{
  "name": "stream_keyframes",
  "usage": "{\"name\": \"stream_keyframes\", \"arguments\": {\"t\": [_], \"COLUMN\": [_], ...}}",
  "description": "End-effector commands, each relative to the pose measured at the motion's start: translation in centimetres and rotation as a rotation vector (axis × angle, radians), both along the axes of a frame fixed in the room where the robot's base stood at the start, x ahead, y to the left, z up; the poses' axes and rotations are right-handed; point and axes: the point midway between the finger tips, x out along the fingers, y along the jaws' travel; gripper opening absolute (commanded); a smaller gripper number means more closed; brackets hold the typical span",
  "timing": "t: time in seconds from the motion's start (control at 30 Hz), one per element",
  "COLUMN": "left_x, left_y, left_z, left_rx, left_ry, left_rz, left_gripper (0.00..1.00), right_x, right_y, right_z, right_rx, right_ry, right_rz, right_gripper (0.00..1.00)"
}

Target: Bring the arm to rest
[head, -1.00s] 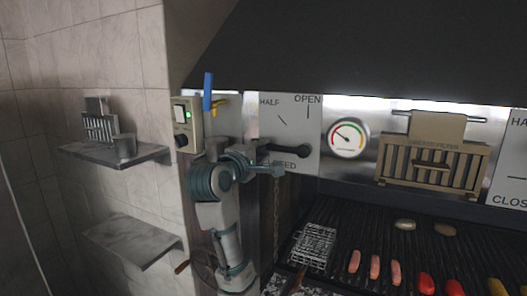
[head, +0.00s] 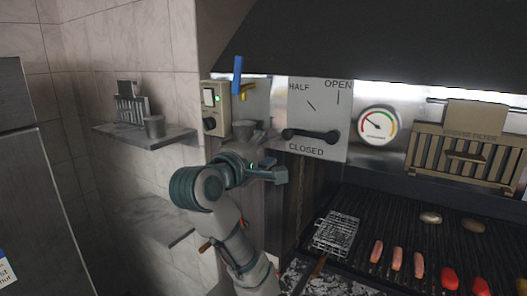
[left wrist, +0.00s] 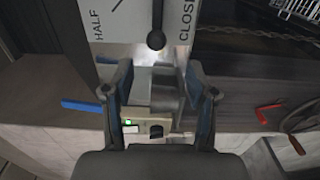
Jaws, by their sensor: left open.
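My left gripper (head: 272,168) is open in front of the wall, below and left of the damper panel (head: 320,112). In the left wrist view my left gripper (left wrist: 160,78) has its two fingers spread apart. The black lever (head: 311,135) on the panel lies roughly level, just above the CLOSED mark. Its round knob (left wrist: 156,40) shows beyond the fingertips, apart from them. A grey rounded object (left wrist: 166,88) shows between the fingers; I cannot tell if it touches them. My right gripper is not in view.
A switch box (head: 213,108) with a green light and a blue handle (head: 237,76) are above my arm. The grill (head: 440,245) with a wire basket (head: 335,233) and food lies at right.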

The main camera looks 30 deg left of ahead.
Motion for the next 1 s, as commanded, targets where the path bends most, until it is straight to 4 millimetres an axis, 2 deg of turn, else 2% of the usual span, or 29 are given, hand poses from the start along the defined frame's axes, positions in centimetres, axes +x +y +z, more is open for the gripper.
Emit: {"name": "stream_keyframes", "arguments": {"t": [0.1, 0.2, 0.67, 0.77, 0.87, 0.97, 1.0], "left_x": [-1.3, -1.8, -1.9, -1.5, 0.2, 2.8, 3.9], "left_y": [0.1, 0.1, 0.1, 0.1, 0.1, 0.1, 0.1], "left_z": [0.0, -0.1, -0.1, -0.7, -3.7, -9.8, -12.9], "left_rx": [-0.001, -0.001, -0.001, 0.009, 0.062, 0.171, 0.228], "left_ry": [-0.002, 0.001, 0.001, 0.011, 0.055, 0.141, 0.183], "left_rz": [0.000, 0.000, 0.000, 0.003, 0.015, 0.027, 0.028], "left_gripper": [0.57, 0.57, 0.57, 0.57, 0.57, 0.57, 0.57], "right_x": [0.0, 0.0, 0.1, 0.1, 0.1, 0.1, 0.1], "right_y": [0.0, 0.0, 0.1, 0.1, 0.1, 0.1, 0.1], "right_z": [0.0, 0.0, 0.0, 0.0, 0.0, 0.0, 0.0], "right_rx": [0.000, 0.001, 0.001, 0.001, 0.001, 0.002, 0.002], "right_ry": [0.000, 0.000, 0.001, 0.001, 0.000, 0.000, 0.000], "right_rz": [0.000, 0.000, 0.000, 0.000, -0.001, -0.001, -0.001], "right_gripper": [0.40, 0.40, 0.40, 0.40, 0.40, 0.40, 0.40]}}
